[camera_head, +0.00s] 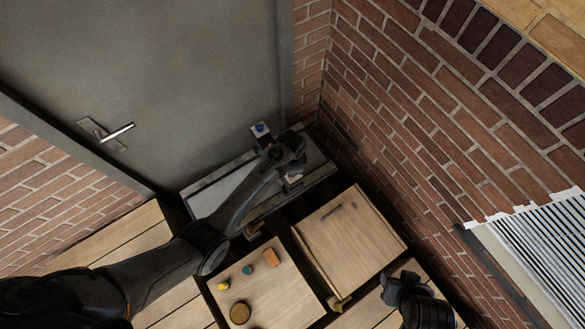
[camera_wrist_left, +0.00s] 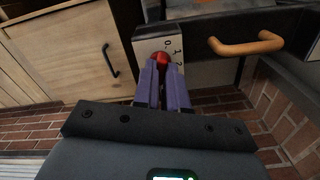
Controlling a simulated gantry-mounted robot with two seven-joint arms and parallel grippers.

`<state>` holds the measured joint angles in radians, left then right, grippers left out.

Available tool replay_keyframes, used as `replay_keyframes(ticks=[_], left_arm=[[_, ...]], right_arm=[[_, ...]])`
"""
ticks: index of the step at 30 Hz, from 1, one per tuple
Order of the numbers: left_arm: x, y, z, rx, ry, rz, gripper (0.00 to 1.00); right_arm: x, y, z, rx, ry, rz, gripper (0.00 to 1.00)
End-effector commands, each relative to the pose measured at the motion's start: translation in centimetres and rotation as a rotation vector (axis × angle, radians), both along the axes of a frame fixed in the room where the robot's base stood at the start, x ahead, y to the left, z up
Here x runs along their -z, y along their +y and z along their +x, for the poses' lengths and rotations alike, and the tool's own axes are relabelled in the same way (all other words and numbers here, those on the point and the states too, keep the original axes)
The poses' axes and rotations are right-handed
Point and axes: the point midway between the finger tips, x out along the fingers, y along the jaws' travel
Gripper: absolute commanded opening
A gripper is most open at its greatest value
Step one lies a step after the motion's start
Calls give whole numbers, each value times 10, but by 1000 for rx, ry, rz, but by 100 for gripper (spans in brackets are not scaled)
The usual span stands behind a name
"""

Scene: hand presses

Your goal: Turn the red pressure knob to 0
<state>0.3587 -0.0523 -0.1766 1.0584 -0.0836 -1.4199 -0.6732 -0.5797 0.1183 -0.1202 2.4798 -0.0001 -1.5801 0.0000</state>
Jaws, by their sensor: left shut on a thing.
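The red pressure knob (camera_wrist_left: 160,58) sits on a white dial plate (camera_wrist_left: 144,42) in the left wrist view. The printed numbers 0, 1 and 2 run down the plate to the right of the knob. My left gripper (camera_wrist_left: 162,68) has its two purple fingers closed around the knob. Where the knob points is hidden by the fingers. In the head view my left gripper (camera_head: 286,158) is at the bench by the grey door, and the red knob is hidden there. My right gripper (camera_head: 408,290) is at the bottom right; its fingers cannot be made out.
A wooden handle (camera_wrist_left: 245,45) is right of the dial plate. A blue knob (camera_head: 260,128) sits on a pale plate behind my left gripper. A wooden cabinet (camera_head: 350,240) and a small table (camera_head: 270,295) with several small items stand nearer. A brick wall (camera_head: 420,130) bounds the right.

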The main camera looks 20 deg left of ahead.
Motion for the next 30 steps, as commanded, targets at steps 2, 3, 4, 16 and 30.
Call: replay_keyframes(ticks=[2, 3, 4, 16, 30], left_arm=[[0, 0, 0, -6, 0, 0, 0], [-1, 0, 0, -11, 0, 0, 0], [-1, 0, 0, -17, 1, -1, 0], [-3, 0, 0, -237, 1, -1, 0], [-2, 0, 1, -682, 1, -1, 0]], right_arm=[[-1, 0, 0, -1, 0, -1, 43], [-2, -1, 0, -1, 0, -2, 43], [-2, -1, 0, -2, 0, -3, 43], [-21, -1, 0, -3, 0, -5, 43], [-44, 0, 0, -1, 0, -1, 43]])
